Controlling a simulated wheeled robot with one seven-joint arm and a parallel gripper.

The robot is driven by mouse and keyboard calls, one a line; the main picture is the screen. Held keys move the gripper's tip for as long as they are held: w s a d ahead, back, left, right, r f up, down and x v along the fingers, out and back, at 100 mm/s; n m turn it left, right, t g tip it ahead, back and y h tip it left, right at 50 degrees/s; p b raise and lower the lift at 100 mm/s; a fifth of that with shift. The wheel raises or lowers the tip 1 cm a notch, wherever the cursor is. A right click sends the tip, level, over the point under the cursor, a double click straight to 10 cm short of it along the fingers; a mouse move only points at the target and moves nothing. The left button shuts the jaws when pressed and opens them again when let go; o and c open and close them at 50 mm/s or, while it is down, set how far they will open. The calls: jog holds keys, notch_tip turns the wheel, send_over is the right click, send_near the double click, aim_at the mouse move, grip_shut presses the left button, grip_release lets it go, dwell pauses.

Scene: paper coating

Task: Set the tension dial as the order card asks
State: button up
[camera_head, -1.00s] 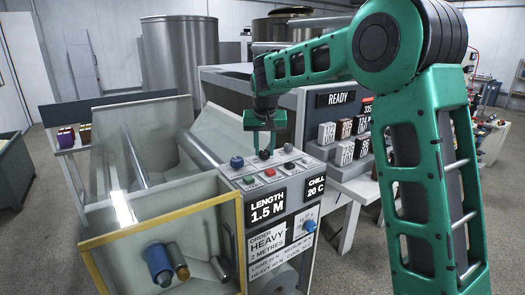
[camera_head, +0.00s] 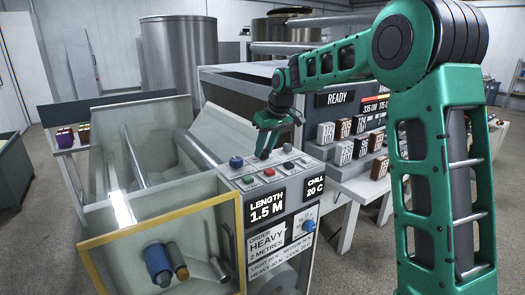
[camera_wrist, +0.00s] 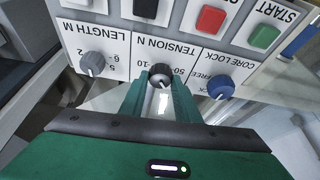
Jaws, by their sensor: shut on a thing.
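The tension dial (camera_wrist: 160,75) is a small dark knob under the upside-down "TENSION N" label in the wrist view. My gripper (camera_wrist: 160,88) is shut on it, with a green finger on each side. In the head view my gripper (camera_head: 263,153) reaches down onto the panel top and hides most of the dial. The dial's exact setting is hard to read.
The length knob (camera_wrist: 92,63) and blue core lock knob (camera_wrist: 221,87) flank the dial closely. Red (camera_wrist: 210,19) and green (camera_wrist: 264,36) buttons lie just beyond. Displays show length 1.5 M (camera_head: 266,206) and chill 20 C (camera_head: 315,189). A yellow-edged clear guard (camera_head: 160,215) stands at the front left.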

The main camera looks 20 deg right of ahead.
jog(key=shift+n+y, duration=0.3)
jog(key=shift+n, duration=0.3)
jog(key=o, duration=1)
jog(key=shift+o, duration=0.2)
jog(key=v, duration=1)
jog(key=shift+d+r, duration=0.15)
jog(key=shift+r, duration=0.2)
